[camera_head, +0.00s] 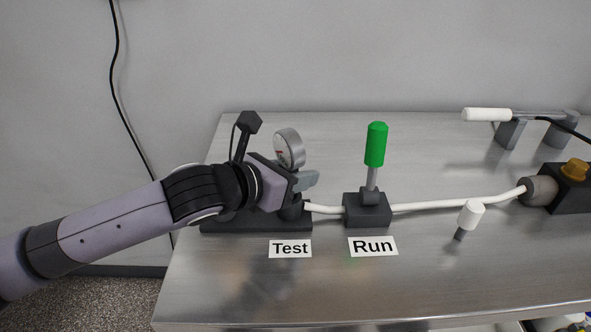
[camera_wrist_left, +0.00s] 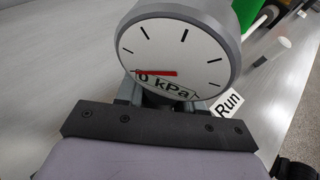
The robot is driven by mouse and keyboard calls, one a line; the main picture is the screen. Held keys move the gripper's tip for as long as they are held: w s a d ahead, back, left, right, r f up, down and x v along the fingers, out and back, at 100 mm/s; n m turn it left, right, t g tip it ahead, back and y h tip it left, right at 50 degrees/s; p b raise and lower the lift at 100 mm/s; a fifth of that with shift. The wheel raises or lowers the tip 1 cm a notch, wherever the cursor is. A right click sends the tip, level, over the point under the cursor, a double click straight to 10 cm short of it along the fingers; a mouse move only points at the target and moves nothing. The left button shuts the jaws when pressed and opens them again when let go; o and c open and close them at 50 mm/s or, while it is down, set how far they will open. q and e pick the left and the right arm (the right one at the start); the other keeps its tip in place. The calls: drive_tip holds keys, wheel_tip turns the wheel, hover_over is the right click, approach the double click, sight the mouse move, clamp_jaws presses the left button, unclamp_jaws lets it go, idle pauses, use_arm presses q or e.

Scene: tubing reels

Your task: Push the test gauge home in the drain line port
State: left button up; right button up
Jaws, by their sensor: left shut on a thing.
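The test gauge (camera_head: 289,148) is a grey round dial standing upright above the dark base block (camera_head: 238,224) behind the "Test" label (camera_head: 290,248). In the left wrist view its white face (camera_wrist_left: 170,48) reads "0 kPa" with a red needle. My left gripper (camera_head: 300,187) is shut on the gauge below its dial. The drain line port and the gauge's stem are mostly hidden by the gripper, so I cannot tell how deep the stem sits. A dark fitting (camera_head: 291,212) shows just under the fingers, with white tubing (camera_head: 325,209) leading right. My right gripper is out of view.
A green-handled valve (camera_head: 375,145) stands close right of the gripper, behind the "Run" label (camera_head: 373,246). A small white knob (camera_head: 471,214) and a dark block with a brass cap (camera_head: 575,169) are farther right. A white-handled bar (camera_head: 488,115) lies at the back. The front tabletop is clear.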

use_arm(q)
drive_tip(key=shift+f+b, duration=0.3)
drive_tip(key=shift+f, duration=0.4)
drive_tip(key=shift+f, duration=0.2)
drive_tip(key=o, duration=1.2)
drive_tip(key=shift+v, duration=3.6)
